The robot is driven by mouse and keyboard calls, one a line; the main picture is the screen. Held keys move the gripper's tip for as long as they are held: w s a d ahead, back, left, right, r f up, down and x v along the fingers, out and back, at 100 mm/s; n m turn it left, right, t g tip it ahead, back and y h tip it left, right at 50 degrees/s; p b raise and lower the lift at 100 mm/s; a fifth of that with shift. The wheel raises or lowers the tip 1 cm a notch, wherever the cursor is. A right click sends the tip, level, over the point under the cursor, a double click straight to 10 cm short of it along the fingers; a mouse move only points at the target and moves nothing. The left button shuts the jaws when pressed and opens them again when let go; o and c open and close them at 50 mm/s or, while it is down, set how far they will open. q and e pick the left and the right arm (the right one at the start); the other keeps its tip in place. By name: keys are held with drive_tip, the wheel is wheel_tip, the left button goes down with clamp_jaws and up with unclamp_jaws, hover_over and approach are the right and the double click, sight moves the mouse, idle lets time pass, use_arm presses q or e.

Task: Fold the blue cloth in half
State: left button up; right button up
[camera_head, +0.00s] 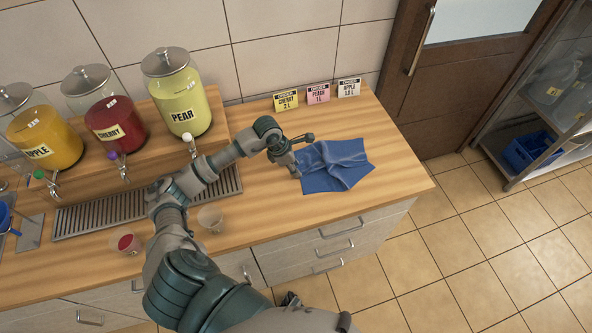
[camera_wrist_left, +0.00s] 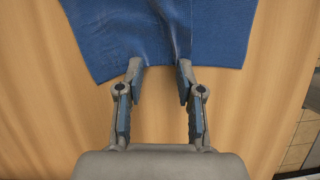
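The blue cloth (camera_head: 338,166) lies on the right part of the wooden counter, with raised creases across it. My left gripper (camera_head: 297,160) is at the cloth's left edge in the head view. In the left wrist view the cloth (camera_wrist_left: 170,28) fills the top, and the two fingers of my left gripper (camera_wrist_left: 160,76) stand apart with their tips at its near edge. A fold of cloth rises between and beyond the tips. The fingers do not close on it. My right gripper is not clearly seen.
Three order cards, yellow (camera_head: 286,102), pink (camera_head: 318,94) and white (camera_head: 348,88), stand behind the cloth. Juice dispensers, such as the pear one (camera_head: 178,95), stand left. Two cups (camera_head: 210,219) are near the drip grate (camera_head: 95,214). The counter right of the cloth is clear.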

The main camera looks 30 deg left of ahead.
use_arm(q)
drive_tip(key=shift+s+a+f, duration=0.2)
drive_tip(key=shift+a+f, duration=0.05)
drive_tip(key=shift+f, duration=0.05)
clamp_jaws()
drive_tip(key=shift+d, duration=0.15)
